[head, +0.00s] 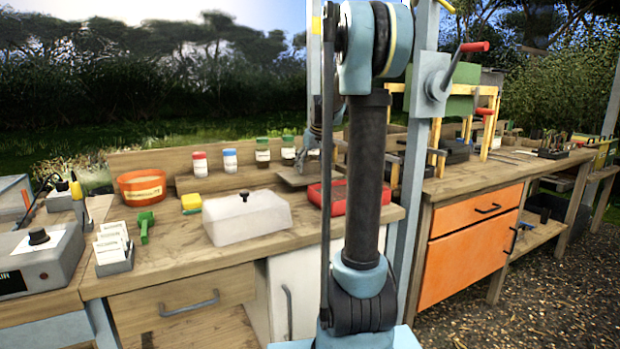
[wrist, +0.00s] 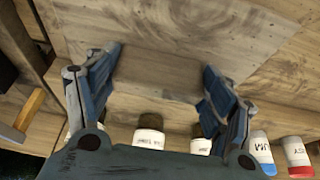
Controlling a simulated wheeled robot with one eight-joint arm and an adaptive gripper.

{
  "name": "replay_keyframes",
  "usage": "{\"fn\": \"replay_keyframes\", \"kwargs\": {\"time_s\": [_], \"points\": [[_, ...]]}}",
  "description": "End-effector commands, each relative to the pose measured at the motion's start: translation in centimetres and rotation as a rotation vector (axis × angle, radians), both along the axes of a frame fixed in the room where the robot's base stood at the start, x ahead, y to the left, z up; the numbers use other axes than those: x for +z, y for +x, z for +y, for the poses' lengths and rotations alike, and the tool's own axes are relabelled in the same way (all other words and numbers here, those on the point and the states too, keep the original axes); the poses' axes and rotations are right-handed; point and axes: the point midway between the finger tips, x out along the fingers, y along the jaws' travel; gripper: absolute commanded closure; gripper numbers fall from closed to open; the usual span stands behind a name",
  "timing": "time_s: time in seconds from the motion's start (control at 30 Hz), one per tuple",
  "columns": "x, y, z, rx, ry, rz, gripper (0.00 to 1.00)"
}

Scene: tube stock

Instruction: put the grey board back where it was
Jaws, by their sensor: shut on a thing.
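The grey board (head: 296,180) is a flat, thin grey-brown piece at the back of the workbench, in front of the jars and behind the red tray. My gripper (wrist: 160,85) is shut on the board, with one finger on each side. In the head view my gripper (head: 309,153) is small and partly hidden by my own arm. I cannot tell whether the board touches the bench.
Jars with red (head: 200,162), blue (head: 230,161) and green lids (head: 263,152) stand along the back ledge. A red tray (head: 315,194) and a white lidded box (head: 246,217) are in front. An orange bowl (head: 145,187) and yellow sponge (head: 191,202) lie left. Some front bench surface is clear.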

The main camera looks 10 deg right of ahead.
Motion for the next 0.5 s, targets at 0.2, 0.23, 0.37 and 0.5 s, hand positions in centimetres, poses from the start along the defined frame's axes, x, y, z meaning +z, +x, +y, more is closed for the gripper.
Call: {"fn": "replay_keyframes", "kwargs": {"time_s": [0.2, 0.23, 0.37, 0.5], "points": [[-2.4, 0.0, 0.0, 0.0, 0.0, 0.0, 0.53], [-2.8, 0.0, 0.0, 0.0, 0.0, 0.0, 0.53], [-3.9, 0.0, -0.1, -0.001, 0.0, 0.0, 0.53], [-4.0, 0.0, -0.1, -0.002, 0.0, 0.0, 0.53]]}}
